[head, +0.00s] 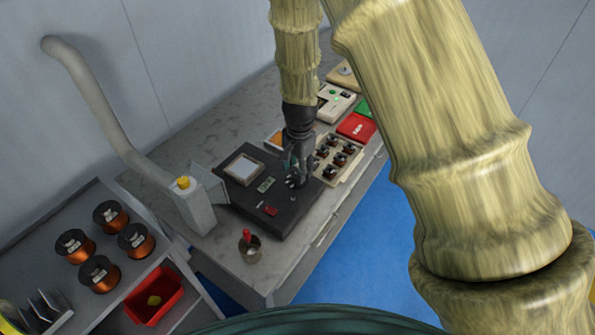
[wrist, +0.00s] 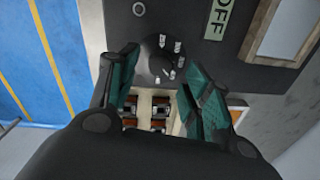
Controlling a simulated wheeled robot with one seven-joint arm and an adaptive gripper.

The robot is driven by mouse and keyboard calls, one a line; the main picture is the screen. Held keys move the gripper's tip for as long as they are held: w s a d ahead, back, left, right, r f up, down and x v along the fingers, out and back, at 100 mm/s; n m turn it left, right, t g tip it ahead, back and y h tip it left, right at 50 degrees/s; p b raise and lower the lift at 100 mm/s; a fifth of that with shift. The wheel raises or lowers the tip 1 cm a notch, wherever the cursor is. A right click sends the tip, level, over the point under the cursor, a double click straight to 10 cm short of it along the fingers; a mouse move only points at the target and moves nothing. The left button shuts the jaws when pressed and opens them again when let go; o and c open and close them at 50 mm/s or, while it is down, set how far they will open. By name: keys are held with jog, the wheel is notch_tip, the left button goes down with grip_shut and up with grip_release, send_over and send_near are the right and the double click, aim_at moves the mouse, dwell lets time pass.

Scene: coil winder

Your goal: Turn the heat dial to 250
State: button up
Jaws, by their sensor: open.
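The heat dial (wrist: 157,66) is a dark round knob on the dark control panel, with small white marks around it in the wrist view. I cannot read its numbers or its setting. The dark panel unit (head: 235,200) lies on the grey bench in the head view. My gripper (wrist: 150,85) is open, its two teal-padded fingers to either side of the dial as the wrist view shows it. In the head view my gripper (head: 294,178) is over the right part of the panel and hides the dial. Whether the fingers touch the dial is unclear.
An OFF label (wrist: 221,18) and a white framed plate (head: 243,169) are on the panel. A tray of small parts (head: 355,165) stands right beside it. A red-handled item (head: 248,245) stands near the front edge. Copper spools (head: 137,240) and a red bin (head: 153,297) are at left.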

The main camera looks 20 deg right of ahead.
aim_at(297, 176)
jog(key=shift+f+p, duration=0.3)
jog(key=shift+f, duration=1.15)
jog(key=shift+w, duration=0.1)
jog(key=c, duration=1)
